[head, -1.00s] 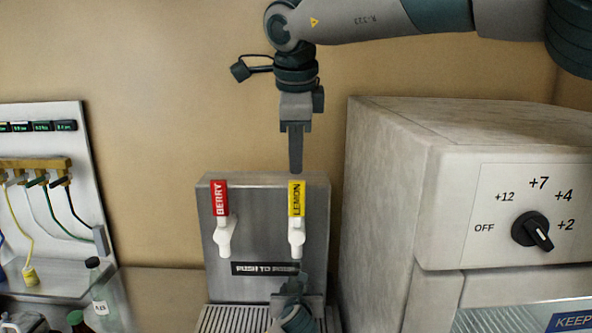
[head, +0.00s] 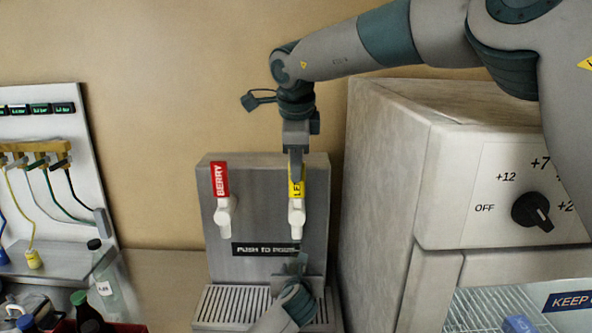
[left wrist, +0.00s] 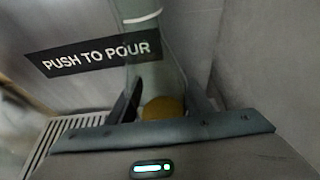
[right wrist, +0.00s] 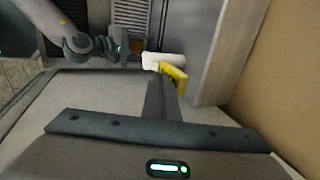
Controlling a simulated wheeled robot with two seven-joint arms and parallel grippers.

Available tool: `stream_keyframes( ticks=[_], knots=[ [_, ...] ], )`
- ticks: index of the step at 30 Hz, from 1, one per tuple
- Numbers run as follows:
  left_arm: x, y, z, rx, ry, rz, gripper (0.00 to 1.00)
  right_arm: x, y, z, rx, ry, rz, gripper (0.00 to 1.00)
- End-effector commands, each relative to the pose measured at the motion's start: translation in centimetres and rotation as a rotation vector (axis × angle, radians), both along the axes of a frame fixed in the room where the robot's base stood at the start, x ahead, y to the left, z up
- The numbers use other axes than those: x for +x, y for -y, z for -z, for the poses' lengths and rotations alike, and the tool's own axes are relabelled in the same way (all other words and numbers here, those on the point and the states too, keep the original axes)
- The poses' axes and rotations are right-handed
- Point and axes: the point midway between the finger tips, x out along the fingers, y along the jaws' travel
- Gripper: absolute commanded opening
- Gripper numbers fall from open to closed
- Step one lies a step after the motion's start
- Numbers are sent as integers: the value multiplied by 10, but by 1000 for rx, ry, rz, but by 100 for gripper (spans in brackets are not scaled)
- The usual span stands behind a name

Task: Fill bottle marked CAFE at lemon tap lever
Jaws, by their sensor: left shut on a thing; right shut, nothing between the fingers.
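The lemon tap lever (head: 297,188) is yellow, on a white spout at the right of the steel dispenser. My right gripper (head: 295,168) is shut and empty, with its fingertips at the top of the lever, covering part of the label. In the right wrist view the fingers (right wrist: 162,92) overlap the yellow lever (right wrist: 174,76); contact is hard to tell. My left gripper (head: 300,270) is below the lemon spout, shut on a clear bottle (left wrist: 155,72). A round amber patch shows low on the bottle. No CAFE mark is readable.
The red berry lever (head: 221,180) stands left of the lemon one. A slotted drip tray (head: 225,305) lies below. A large grey cabinet (head: 385,190) stands close on the right. Another clear bottle (head: 106,275) and dark bottles stand at the left.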

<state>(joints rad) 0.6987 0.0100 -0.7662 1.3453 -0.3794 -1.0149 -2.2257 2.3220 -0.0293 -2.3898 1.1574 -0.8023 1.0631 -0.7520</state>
Motion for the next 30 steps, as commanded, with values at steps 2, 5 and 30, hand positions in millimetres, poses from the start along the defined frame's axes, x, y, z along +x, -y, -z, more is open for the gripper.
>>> stream_keyframes(
  ticks=[2,5,30],
  knots=[
    [0,0,-2,0,2,1,17,4,0,0,0,-1,-1,0],
    [0,0,-1,0,2,1,17,6,0,0,-1,-1,-1,0],
    [0,0,-2,0,2,1,17,21,1,-3,-3,0,-1,0]
  ],
)
